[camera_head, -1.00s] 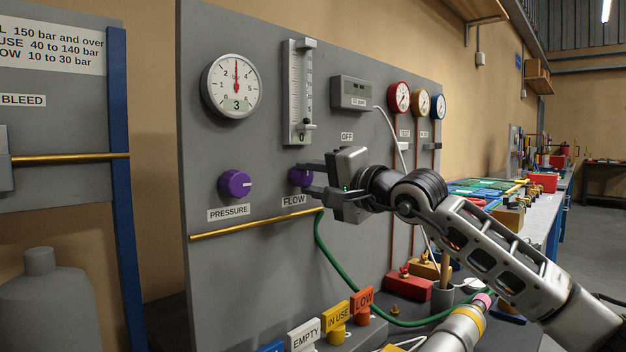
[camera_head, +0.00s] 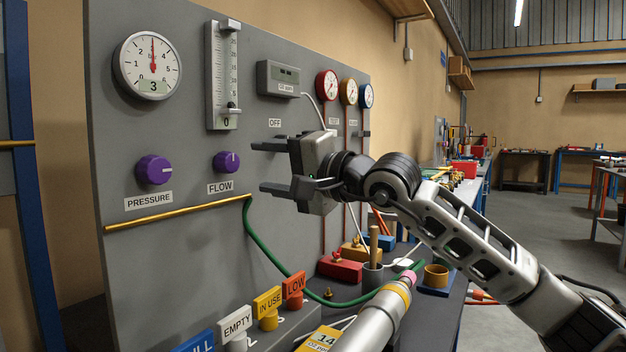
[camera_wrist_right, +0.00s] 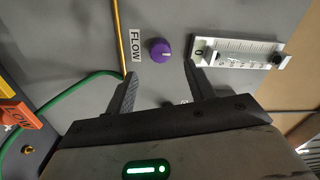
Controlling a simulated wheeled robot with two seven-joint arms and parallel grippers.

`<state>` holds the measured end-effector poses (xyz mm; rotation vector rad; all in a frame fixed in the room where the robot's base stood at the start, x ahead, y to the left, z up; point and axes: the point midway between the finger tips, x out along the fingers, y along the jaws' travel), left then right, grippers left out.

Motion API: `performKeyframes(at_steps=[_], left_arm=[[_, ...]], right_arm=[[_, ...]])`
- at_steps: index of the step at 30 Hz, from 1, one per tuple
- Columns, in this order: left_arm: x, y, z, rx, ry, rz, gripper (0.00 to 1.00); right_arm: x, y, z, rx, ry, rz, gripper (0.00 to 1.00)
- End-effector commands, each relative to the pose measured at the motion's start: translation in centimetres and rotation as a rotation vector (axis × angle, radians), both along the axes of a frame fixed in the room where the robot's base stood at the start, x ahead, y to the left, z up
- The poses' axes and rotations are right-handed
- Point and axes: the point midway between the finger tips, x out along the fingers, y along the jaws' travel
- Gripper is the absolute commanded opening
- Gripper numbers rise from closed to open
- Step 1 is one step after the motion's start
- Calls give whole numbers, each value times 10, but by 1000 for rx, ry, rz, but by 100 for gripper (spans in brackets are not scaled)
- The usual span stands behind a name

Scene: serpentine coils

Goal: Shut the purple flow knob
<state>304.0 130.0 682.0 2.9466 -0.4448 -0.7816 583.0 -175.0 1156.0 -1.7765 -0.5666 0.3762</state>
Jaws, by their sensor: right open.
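The purple flow knob (camera_head: 227,162) sits on the grey panel above its FLOW label (camera_head: 220,187). It also shows in the right wrist view (camera_wrist_right: 160,50), beyond and between the fingertips, with a pale mark on its face. My right gripper (camera_head: 262,167) is open and empty, to the right of the knob and apart from it. Its two fingers also show in the right wrist view (camera_wrist_right: 160,72). The flow tube (camera_head: 222,75) above the knob has its float low, by the 0 plate. My left gripper is not in view.
The larger purple PRESSURE knob (camera_head: 154,170) is left of the flow knob. A brass pipe (camera_head: 180,213) runs below both, and a green hose (camera_head: 262,250) hangs from its end. The pressure gauge (camera_head: 148,65) reads 3. Coloured tags, including EMPTY (camera_head: 235,322), stand below.

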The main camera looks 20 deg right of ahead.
Motion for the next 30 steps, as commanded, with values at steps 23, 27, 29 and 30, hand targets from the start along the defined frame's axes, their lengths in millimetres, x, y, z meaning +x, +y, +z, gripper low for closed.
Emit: performKeyframes(at_steps=[23, 27, 29, 30], left_arm=[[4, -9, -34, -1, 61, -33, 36], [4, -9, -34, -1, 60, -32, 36], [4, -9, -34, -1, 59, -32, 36], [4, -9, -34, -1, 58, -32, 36]], right_arm=[[-75, -49, -4, -2, 0, 1, 54], [-74, -49, -3, -1, 0, 0, 54], [-74, -49, -3, -1, 0, 0, 54], [-74, -49, -3, -1, 0, 0, 54]])
